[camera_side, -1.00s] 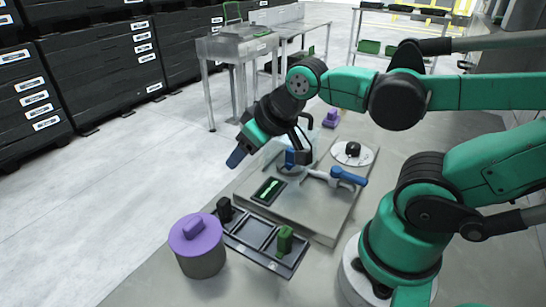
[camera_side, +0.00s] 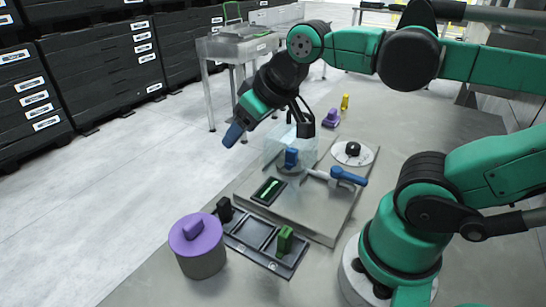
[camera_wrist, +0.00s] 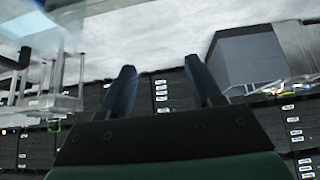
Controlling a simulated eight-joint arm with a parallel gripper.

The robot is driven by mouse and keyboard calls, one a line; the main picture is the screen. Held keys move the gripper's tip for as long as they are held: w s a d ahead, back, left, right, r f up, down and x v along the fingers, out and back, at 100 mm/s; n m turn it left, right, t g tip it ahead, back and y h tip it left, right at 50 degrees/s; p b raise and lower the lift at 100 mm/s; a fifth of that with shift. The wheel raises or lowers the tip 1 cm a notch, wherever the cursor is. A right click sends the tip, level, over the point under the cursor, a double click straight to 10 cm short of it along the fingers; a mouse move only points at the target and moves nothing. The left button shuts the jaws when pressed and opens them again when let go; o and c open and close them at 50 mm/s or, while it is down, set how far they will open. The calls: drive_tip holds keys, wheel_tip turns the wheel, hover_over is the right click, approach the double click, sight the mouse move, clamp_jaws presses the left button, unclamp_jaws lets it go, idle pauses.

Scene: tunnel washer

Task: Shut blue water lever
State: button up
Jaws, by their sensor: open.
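A blue lever handle (camera_side: 348,177) sticks out at the right end of a pale pipe on the grey base plate. A second blue part (camera_side: 291,158) stands upright on a round mount at the pipe's left end, next to or within a clear box (camera_side: 283,143). My gripper (camera_side: 233,134) is in the air to the upper left of both, apart from them. In the wrist view my gripper (camera_wrist: 160,68) shows two blue fingers spread with nothing between them. Neither blue part can be made out in the wrist view.
A pot with a purple lid (camera_side: 197,235) and a dark tray (camera_side: 262,239) with a green block (camera_side: 285,240) stand in front. A black knob on a white disc (camera_side: 352,152) sits behind the lever. A purple piece (camera_side: 330,118) and a yellow piece (camera_side: 344,102) stand farther back.

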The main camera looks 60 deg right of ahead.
drive_tip(key=s+d+g+h, duration=0.2)
drive_tip(key=s+d+g, duration=0.3)
drive_tip(key=d, duration=0.5)
drive_tip(key=g+y, duration=0.2)
hover_over(358, 178)
wheel_tip(358, 178, down, 6)
drive_tip(key=shift+f, duration=3.2)
drive_tip(key=shift+c, duration=0.2)
clamp_jaws()
